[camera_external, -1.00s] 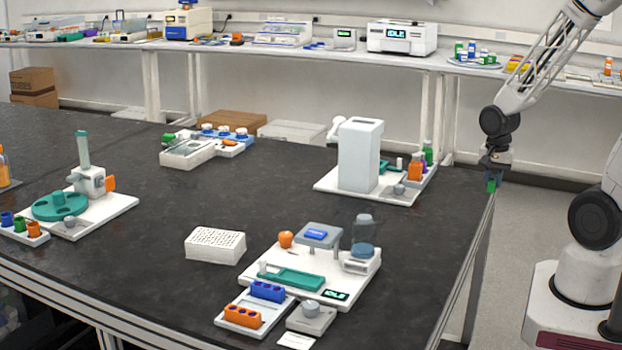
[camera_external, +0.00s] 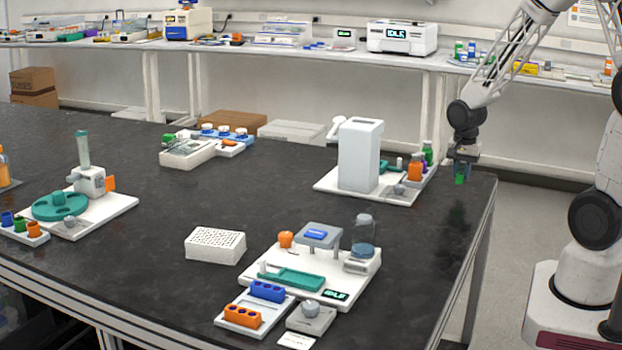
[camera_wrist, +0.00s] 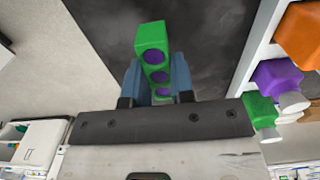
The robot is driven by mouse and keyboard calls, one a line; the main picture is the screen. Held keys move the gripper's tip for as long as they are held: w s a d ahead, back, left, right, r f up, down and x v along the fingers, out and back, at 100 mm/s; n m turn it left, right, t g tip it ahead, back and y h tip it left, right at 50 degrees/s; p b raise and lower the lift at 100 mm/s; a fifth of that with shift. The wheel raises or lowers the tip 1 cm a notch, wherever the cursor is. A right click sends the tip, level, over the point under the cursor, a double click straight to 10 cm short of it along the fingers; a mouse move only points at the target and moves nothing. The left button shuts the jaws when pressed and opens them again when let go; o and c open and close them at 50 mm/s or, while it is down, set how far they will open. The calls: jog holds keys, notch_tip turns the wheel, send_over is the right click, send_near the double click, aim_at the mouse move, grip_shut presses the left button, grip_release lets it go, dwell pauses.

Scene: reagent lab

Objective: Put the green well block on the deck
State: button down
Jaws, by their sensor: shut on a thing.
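The green well block (camera_external: 461,180) is held in my gripper (camera_external: 463,171), above the right end of the dark bench.
A blue well block (camera_external: 267,291) and an orange well block (camera_external: 242,316) sit in a white tray in front. A tall white device (camera_external: 360,155) and bottles (camera_external: 415,168) stand left of my gripper. A white perforated rack (camera_external: 215,246) is left of the station. Bare bench lies between.

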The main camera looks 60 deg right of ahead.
aim_at(449, 188)
jog(key=shift+w+d+f, duration=0.1)
jog(key=shift+w+d, duration=0.2)
jog(key=shift+w, duration=0.35)
jog(key=shift+w+d+f, duration=0.1)
jog(key=shift+w+d, duration=0.25)
jog(key=shift+w, duration=0.3)
jog(key=shift+w+d, duration=0.3)
jog(key=shift+w, duration=0.35)
jog(key=shift+f, duration=0.1)
jog(key=shift+f, duration=1.7)
jog(key=shift+f, duration=0.1)
jog(key=c, duration=1)
grip_release()
jog(key=shift+r, duration=6.2)
